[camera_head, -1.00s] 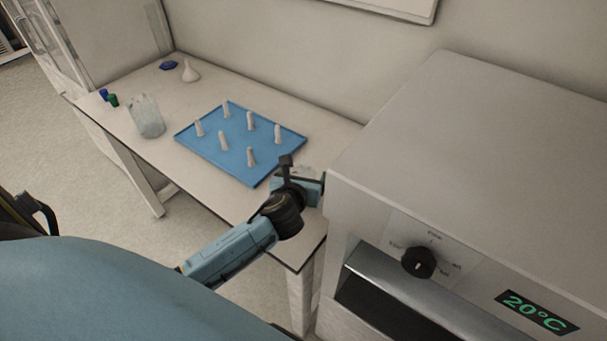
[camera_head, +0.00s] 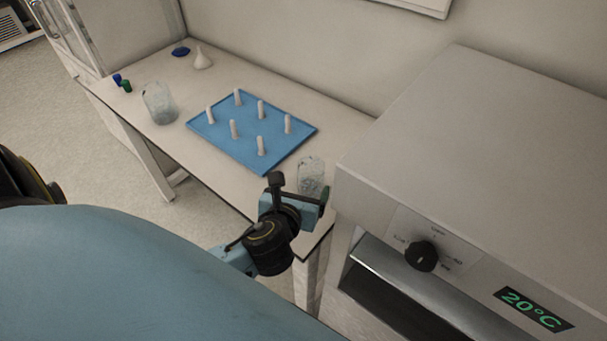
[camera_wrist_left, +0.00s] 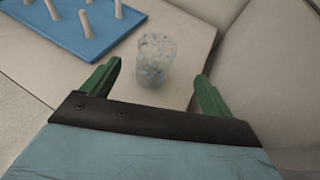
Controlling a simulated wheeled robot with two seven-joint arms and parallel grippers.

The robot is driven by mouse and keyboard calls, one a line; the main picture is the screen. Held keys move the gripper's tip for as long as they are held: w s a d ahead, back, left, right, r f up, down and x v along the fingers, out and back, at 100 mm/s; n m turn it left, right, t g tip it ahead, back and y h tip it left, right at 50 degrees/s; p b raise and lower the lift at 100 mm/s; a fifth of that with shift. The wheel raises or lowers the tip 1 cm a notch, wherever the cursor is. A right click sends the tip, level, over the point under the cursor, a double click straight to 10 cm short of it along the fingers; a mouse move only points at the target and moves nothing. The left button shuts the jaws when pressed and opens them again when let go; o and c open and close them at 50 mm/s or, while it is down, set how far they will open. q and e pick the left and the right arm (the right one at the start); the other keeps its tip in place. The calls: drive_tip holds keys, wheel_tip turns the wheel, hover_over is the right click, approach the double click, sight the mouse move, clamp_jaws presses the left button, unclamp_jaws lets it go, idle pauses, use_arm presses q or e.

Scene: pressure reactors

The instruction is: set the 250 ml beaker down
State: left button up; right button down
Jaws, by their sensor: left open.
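A clear glass beaker (camera_head: 311,176) stands upright on the table near its right end, beside the oven. It also shows in the left wrist view (camera_wrist_left: 156,60), ahead of and between my green fingertips, not gripped. My left gripper (camera_head: 298,203) is open and empty, on the near side of this beaker; its fingers (camera_wrist_left: 157,85) are spread apart in the left wrist view. A second, larger-looking glass vessel (camera_head: 159,103) stands on the left part of the table. I cannot read any volume marks on either. My right gripper is not in view.
A blue tray with several white pegs (camera_head: 221,143) lies mid-table. A white funnel-like piece (camera_head: 202,60), a blue item (camera_head: 180,51) and small blue and green caps (camera_head: 121,83) are at the left. The oven (camera_head: 470,140) reading 20°C bounds the right side.

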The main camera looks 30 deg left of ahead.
sight(305, 177)
use_arm(q)
drive_tip(key=x, duration=0.4)
drive_tip(key=f+x, duration=0.1)
drive_tip(key=x, duration=0.1)
drive_tip(key=shift+s+a, duration=0.3)
drive_tip(key=shift+a, duration=0.1)
drive_tip(key=shift+d+b+x, duration=0.15)
drive_tip(key=shift+b+x, duration=0.1)
drive_tip(key=shift+x, duration=1.05)
drive_tip(key=shift+d+b+x, duration=0.15)
drive_tip(key=shift+b+x, duration=0.05)
drive_tip(key=shift+x, duration=1.1)
drive_tip(key=shift+f, duration=0.15)
drive_tip(key=c, duration=1.2)
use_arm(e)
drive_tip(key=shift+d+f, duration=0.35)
